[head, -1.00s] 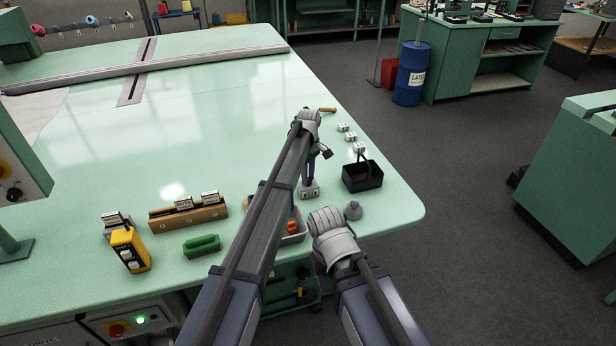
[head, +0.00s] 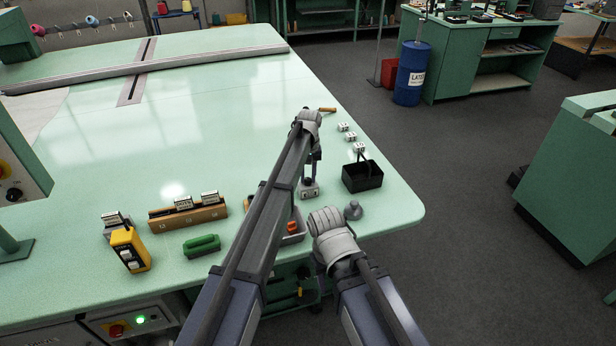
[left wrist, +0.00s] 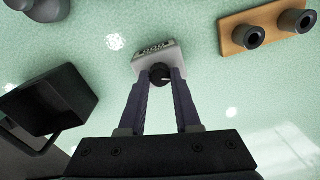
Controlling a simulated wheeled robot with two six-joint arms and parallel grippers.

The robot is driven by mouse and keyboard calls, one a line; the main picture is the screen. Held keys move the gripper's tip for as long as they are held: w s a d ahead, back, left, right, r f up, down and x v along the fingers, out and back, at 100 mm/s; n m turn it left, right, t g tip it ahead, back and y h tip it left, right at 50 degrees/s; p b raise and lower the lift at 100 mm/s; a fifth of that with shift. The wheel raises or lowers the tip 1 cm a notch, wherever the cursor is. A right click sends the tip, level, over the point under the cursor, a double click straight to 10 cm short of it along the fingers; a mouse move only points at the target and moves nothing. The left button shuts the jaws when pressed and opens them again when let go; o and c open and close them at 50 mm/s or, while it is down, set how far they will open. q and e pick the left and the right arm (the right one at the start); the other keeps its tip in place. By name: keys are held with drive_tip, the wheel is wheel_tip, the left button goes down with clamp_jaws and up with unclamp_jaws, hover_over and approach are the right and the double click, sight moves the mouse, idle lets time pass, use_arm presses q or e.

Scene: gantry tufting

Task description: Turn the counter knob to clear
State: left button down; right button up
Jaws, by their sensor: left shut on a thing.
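The counter (head: 309,192) is a small pale grey box standing on the green table, just below my left gripper (head: 313,178) in the head view. In the left wrist view the counter (left wrist: 153,58) shows a row of small marks on its top. Its dark round knob (left wrist: 160,73) has a pale pointer line directed to the right. My left gripper (left wrist: 161,82) is shut on the knob, with one finger on each side. The marks are too small to read. My right arm's wrist is at the front edge of the table; its gripper is hidden.
A black open bin (head: 362,178) stands right of the counter, with a grey knobbed weight (head: 353,211) in front. Several small white blocks (head: 350,137) lie behind the bin. A wooden block with two dark round pieces (left wrist: 265,27) is nearby.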

sight(308, 179)
use_arm(q)
drive_tip(key=shift+m, duration=0.6)
drive_tip(key=c, duration=0.6)
unclamp_jaws()
wheel_tip(308, 179, up, 8)
drive_tip(key=p, duration=0.8)
drive_tip(key=shift+f, duration=0.1)
